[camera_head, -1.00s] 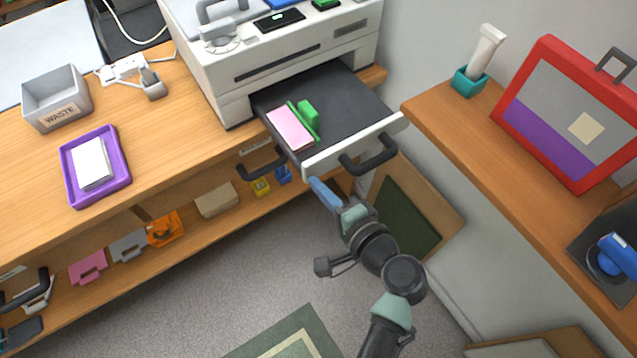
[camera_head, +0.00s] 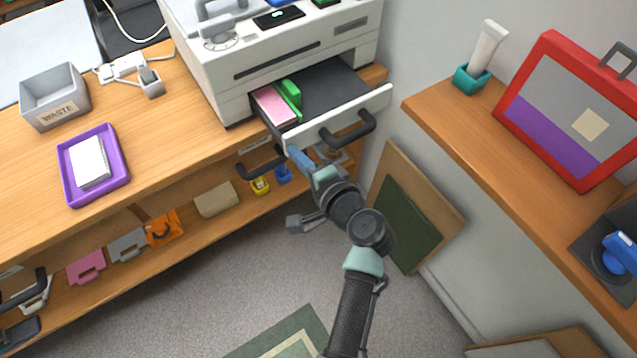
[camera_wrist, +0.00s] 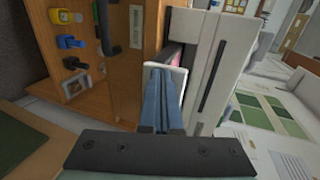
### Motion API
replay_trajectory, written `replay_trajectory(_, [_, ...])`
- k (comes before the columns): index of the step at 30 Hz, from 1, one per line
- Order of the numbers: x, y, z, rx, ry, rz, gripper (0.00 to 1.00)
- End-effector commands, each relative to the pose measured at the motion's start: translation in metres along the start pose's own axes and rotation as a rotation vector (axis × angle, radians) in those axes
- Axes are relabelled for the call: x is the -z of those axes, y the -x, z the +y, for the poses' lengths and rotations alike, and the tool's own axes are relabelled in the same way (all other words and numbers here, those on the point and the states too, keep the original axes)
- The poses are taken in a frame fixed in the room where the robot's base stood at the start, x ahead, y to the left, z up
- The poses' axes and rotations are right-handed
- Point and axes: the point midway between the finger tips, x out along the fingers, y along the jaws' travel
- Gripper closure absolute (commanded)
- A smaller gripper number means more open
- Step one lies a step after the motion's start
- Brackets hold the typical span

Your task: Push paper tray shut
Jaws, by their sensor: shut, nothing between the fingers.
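The paper tray (camera_head: 335,92) is a dark drawer with a white front (camera_head: 345,117) and a dark handle (camera_head: 346,131), partly out of the white printer (camera_head: 225,70). A pink paper stack (camera_head: 272,104) and a green guide (camera_head: 290,92) are in it. My gripper (camera_head: 293,152) is shut and empty, with its blue fingertips at the left end of the tray front. In the wrist view the shut blue fingers (camera_wrist: 163,98) point at the white tray front (camera_wrist: 180,80). I cannot tell whether they touch it.
The printer stands on a wooden counter (camera_head: 150,130) with a purple tray (camera_head: 122,178) and a grey waste bin (camera_head: 35,112). A wooden shelf (camera_head: 450,112) at right holds a red case (camera_head: 512,100). Boards (camera_head: 440,205) lean against the wall below.

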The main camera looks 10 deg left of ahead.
Motion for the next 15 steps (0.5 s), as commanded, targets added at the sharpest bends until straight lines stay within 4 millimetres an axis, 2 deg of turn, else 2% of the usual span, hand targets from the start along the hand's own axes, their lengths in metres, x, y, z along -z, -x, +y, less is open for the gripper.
replay_trajectory(1, [-0.001, -0.015, -0.003, 0.002, 0.004, -0.003, 1.00])
replay_trajectory(6, [-0.001, -0.054, -0.015, 0.002, 0.005, -0.003, 1.00])
replay_trajectory(15, [0.000, -0.105, -0.030, 0.001, 0.001, 0.000, 1.00])
